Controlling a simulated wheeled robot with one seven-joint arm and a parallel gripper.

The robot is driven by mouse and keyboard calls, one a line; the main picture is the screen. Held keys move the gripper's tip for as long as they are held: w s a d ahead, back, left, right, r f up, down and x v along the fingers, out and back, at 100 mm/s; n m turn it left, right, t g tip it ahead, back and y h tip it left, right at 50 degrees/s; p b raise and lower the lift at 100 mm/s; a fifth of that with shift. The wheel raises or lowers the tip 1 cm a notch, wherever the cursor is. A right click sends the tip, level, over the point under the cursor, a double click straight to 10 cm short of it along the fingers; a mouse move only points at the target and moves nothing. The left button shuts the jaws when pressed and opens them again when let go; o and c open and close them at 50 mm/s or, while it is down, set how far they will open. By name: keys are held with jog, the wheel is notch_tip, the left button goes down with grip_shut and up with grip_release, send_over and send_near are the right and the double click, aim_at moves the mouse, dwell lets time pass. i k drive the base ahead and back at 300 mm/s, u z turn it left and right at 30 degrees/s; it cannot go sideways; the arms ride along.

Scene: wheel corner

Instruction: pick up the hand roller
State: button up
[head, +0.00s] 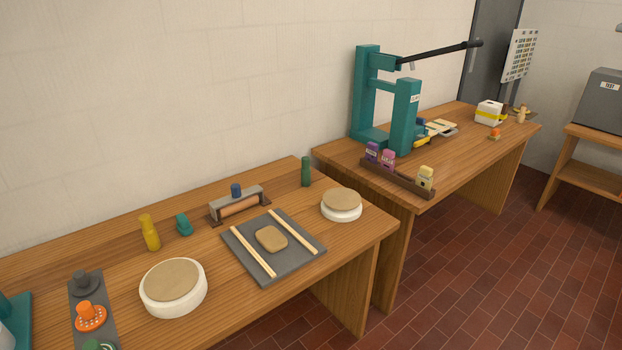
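The hand roller (239,207) is on the left wooden table in the head view, toward the wall side. It looks like a light wooden cylinder lying level under a grey frame with a blue knob on top. Dark brown pieces show at its ends, and I cannot tell whether they are part of it or a rest. My gripper is not in view.
In front of the roller is a grey board (287,268) with two wooden strips and a clay slab (271,238). Near it stand a teal object (184,224), a yellow one (149,232), a green cylinder (305,171) and two white round wheels (174,306) (341,213).

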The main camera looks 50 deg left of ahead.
aim_at(236, 194)
jog(key=i, duration=2)
jog(key=u, duration=3.95)
jog(key=i, duration=1.65)
